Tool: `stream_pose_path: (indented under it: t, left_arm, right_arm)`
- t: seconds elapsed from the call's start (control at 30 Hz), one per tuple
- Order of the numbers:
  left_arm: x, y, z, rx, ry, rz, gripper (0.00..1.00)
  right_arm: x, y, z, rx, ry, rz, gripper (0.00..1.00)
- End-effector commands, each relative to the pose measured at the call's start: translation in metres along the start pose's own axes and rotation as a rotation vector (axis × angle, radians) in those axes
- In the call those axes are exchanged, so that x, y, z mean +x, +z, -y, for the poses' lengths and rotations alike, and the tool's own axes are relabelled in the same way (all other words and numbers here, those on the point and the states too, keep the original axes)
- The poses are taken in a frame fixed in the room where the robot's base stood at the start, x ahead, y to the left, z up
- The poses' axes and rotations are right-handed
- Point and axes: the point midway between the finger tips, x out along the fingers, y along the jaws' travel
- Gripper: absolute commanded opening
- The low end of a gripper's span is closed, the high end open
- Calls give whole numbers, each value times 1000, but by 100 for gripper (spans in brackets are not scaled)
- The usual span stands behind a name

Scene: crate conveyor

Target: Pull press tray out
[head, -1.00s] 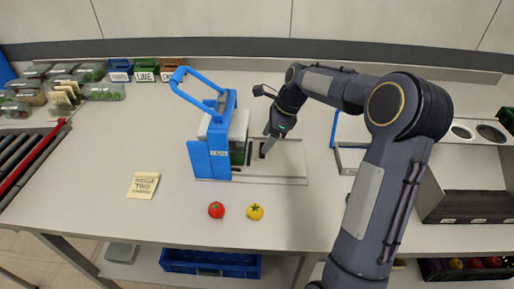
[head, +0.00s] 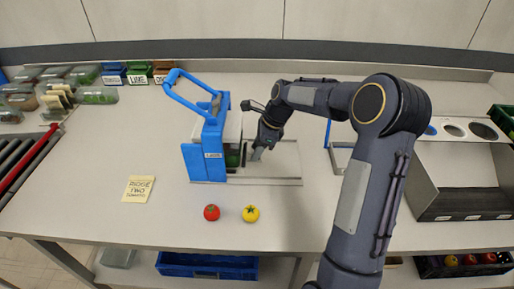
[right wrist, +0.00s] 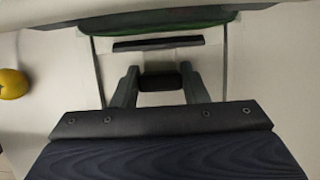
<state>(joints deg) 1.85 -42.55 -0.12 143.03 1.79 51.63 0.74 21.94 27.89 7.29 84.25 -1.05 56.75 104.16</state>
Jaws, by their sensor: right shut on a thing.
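The blue and white press (head: 207,150) stands on the table with its blue lever handle (head: 184,92) raised. Its tray lies low inside, with a green edge (head: 232,158) showing at the press's right opening; the rest is hidden. A dark tray handle (right wrist: 160,82) shows in the right wrist view. My right gripper (head: 255,155) is at the right side of the press, above the metal base plate (head: 282,163). In the right wrist view its two fingers (right wrist: 160,86) are shut on the dark handle. My left gripper is not in view.
A red tomato (head: 211,212) and a yellow tomato (head: 250,213) lie in front of the press. A note (head: 138,189) lies to the left. The base plate right of the press is bare. A metal sorting bin (head: 455,190) stands far right.

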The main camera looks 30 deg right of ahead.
Motion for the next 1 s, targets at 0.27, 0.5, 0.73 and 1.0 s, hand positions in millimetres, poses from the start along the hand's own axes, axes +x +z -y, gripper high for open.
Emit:
stream_pose_path:
  t: [0.27, 0.5, 0.73, 1.0]
  left_arm:
    - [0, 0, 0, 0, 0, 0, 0]
    - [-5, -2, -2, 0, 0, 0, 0]
    - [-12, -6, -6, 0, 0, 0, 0]
    - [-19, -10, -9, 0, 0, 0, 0]
  right_arm:
    - [-2, -2, 0, 0, 1, 0, 0]
    - [-13, -28, 0, 4, 0, -1, 0]
    - [-33, -75, 0, 5, 0, -1, 0]
    - [-54, -126, 0, 5, 0, 0, 0]
